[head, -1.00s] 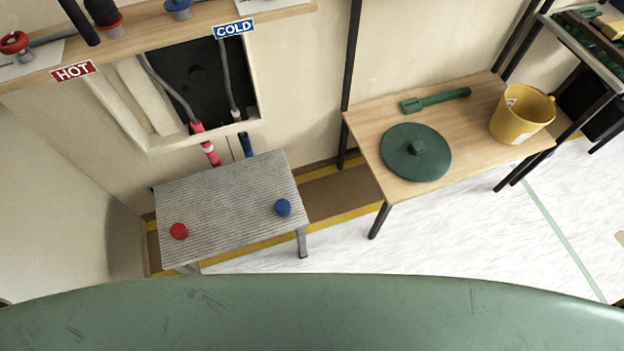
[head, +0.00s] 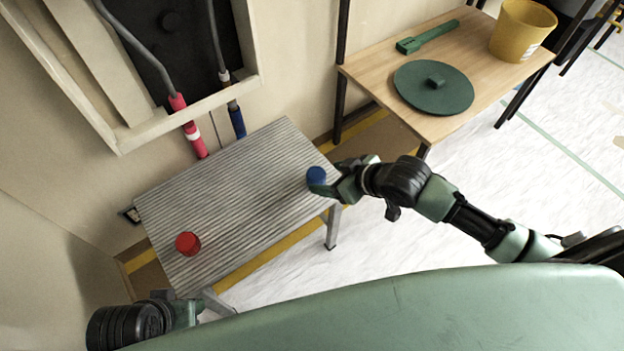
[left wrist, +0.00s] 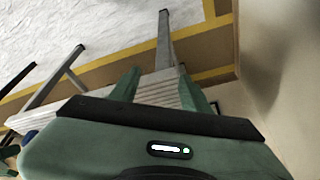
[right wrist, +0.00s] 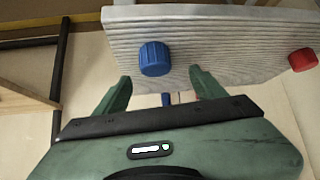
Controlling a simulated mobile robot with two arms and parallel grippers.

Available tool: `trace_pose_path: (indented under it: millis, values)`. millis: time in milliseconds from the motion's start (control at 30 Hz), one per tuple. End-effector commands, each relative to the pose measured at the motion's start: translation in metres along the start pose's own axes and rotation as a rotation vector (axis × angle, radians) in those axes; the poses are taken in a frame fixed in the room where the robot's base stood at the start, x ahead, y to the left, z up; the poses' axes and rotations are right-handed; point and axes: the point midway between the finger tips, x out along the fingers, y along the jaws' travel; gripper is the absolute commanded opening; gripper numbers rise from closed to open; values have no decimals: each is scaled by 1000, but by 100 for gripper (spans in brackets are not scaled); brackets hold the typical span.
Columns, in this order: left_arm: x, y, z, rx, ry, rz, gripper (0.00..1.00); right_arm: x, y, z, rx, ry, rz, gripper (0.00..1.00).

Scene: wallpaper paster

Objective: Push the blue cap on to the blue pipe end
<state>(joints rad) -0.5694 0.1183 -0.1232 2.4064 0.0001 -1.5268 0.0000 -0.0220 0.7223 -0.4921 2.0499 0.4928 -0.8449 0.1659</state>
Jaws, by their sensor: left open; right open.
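The blue cap (head: 316,176) stands on the right part of a ribbed grey platform (head: 230,185). My right gripper (head: 342,182) is at the platform's right edge, close beside the cap. In the right wrist view the blue cap (right wrist: 154,58) lies ahead of the open, empty fingers (right wrist: 158,88), not clearly between them. The blue pipe end (head: 237,122) hangs below the wall opening, behind the platform. My left gripper (head: 190,312) is low at the platform's front left. In the left wrist view its fingers (left wrist: 166,85) are open and empty.
A red cap (head: 188,243) sits on the platform's left part. A red pipe (head: 195,140) hangs left of the blue one. A wooden table (head: 375,70) at the right holds a green disc (head: 433,87), a green tool (head: 428,37) and a yellow bucket (head: 522,30).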

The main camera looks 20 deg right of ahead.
Motion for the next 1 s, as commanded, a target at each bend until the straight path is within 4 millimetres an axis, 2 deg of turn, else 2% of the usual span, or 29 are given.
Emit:
trace_pose_path:
  millis: [200, 400, 500, 600, 867, 967, 1000]
  values:
    - [-13, -1, 2, -1, 10, -2, 47, 25, 1, 0, 1, 2, -1, 70]
    - [3, 0, 6, -1, 12, -2, 47, 57, 9, 0, 2, 3, 0, 70]
    - [4, 2, -12, 2, 87, 1, 47, 65, 8, 0, 2, 2, 0, 70]
    - [4, 3, -22, 3, 128, 3, 47, 71, 8, -1, 0, 1, 0, 70]
    - [4, 3, -26, 4, 144, 4, 47, 72, 8, -1, -1, 1, 0, 70]
    - [4, 3, -26, 4, 143, 4, 47, 72, 8, -1, -1, 1, 0, 45]
    - [4, 3, -26, 4, 143, 4, 47, 72, 8, -1, 0, 1, 0, 34]
